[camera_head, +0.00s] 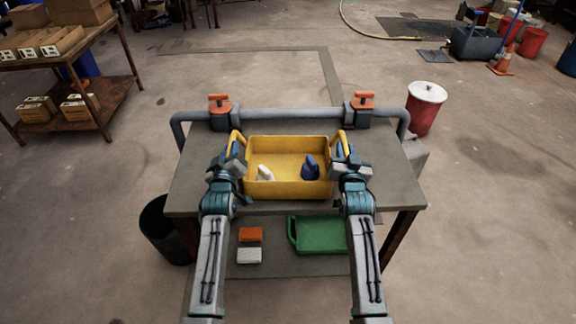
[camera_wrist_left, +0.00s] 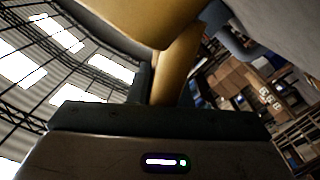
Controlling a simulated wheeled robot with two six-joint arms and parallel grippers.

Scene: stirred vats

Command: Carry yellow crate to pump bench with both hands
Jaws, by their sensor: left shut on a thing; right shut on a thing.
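The yellow crate (camera_head: 290,189) is in the middle of the head view, over the near part of the pump bench (camera_head: 395,190). I cannot tell whether it rests on the top or hangs just above it. A white bottle (camera_head: 265,173) and a blue bottle (camera_head: 310,170) are inside it. My left gripper (camera_head: 236,150) is shut on the crate's left handle, and my right gripper (camera_head: 343,150) is shut on its right handle. The left wrist view shows the yellow handle (camera_wrist_left: 178,65) between the left jaws, with the crate wall (camera_wrist_left: 130,15) above.
A grey pipe (camera_head: 290,115) with two orange-handled valves (camera_head: 220,105) runs along the bench's back. A green container (camera_head: 318,233) and two small boxes (camera_head: 250,235) are on the lower shelf. A black bin (camera_head: 165,225) stands left, a red drum (camera_head: 426,105) right.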

